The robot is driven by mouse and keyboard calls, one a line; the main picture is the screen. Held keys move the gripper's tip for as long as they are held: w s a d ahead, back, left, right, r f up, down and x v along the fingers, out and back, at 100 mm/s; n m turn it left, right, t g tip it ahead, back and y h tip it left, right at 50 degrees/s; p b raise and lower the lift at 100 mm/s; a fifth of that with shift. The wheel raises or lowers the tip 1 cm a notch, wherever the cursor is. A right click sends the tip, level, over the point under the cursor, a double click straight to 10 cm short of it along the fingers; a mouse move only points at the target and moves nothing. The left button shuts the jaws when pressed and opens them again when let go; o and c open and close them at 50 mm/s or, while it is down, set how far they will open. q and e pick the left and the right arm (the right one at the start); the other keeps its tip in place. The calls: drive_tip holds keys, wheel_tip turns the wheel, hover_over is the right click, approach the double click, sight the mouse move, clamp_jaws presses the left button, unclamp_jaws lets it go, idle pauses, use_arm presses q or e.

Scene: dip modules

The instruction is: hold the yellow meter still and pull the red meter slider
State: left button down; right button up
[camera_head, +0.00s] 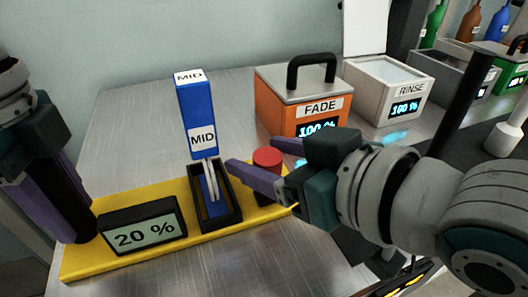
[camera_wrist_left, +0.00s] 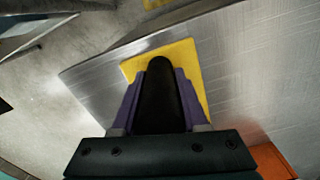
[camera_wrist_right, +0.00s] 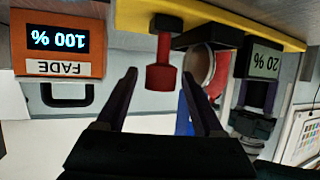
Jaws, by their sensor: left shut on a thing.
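The yellow meter (camera_head: 85,262) is a long yellow base on the metal table, with a display (camera_head: 143,234) reading 20 %. A blue module (camera_head: 197,115) labelled MID stands upright in its black slot. The red meter slider (camera_head: 267,158) is a red knob near the base's right end.
An orange FADE box (camera_head: 275,106) showing 100 % stands behind the red knob. A white RINSE box (camera_head: 385,91) and a grey box (camera_head: 452,70) stand further right. Bottles (camera_head: 470,22) are at the back right.

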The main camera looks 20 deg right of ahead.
sight(34, 164)
idle(0.3)
drive_tip(key=v, duration=1.2)
use_arm(q)
drive_tip(key=shift+c, duration=1.8)
unclamp_jaws()
drive_tip(key=shift+r, duration=0.1)
use_arm(e)
drive_tip(key=shift+r, duration=0.1)
use_arm(q)
wheel_tip(34, 164, up, 9)
drive_tip(key=p, duration=1)
use_arm(e)
wheel_tip(34, 164, up, 10)
drive_tip(key=shift+f, duration=0.2)
drive_tip(key=shift+r, duration=0.1)
